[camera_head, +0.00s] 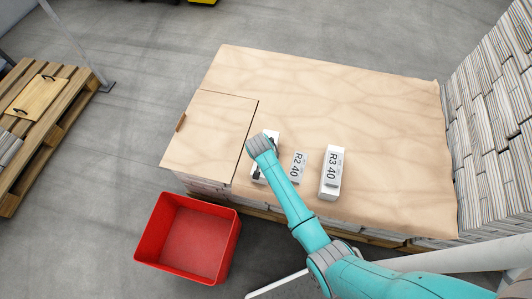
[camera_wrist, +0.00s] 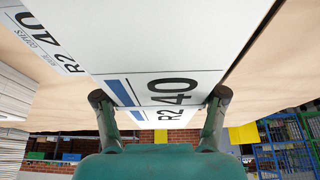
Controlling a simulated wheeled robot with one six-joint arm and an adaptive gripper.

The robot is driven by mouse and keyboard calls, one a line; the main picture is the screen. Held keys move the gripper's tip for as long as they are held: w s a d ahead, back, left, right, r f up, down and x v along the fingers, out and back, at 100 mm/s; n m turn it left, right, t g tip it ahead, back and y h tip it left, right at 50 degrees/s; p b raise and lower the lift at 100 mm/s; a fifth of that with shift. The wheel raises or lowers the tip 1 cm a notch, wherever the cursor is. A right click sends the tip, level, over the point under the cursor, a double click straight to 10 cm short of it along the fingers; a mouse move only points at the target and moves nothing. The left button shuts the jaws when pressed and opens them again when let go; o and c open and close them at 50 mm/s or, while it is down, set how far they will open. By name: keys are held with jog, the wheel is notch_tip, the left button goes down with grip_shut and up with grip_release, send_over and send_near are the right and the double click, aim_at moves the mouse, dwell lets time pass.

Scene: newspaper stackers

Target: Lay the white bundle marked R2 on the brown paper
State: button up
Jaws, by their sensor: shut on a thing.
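My gripper (camera_wrist: 160,98) is shut on a white bundle marked R2 40 (camera_wrist: 180,40), with one finger on each side of its labelled end. In the head view the same bundle (camera_head: 272,135) is mostly hidden under my wrist, beside the dark seam. The brown paper (camera_head: 340,95) covers the pallet stack. Whether the bundle touches the paper is hidden.
A white bundle marked R3 40 (camera_head: 332,175) stands on the paper further right. A separate brown panel (camera_head: 208,135) lies left of the seam. A red bin (camera_head: 190,240) stands in front. Tall newspaper stacks (camera_head: 490,120) rise at the right. The paper's back half is clear.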

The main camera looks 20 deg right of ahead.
jog(key=shift+w+f, duration=0.1)
jog(key=shift+f, duration=0.35)
dwell(0.4)
jog(key=o, duration=1.8)
jog(key=shift+o, duration=0.5)
jog(key=shift+f, duration=0.15)
jog(key=v, duration=1.2)
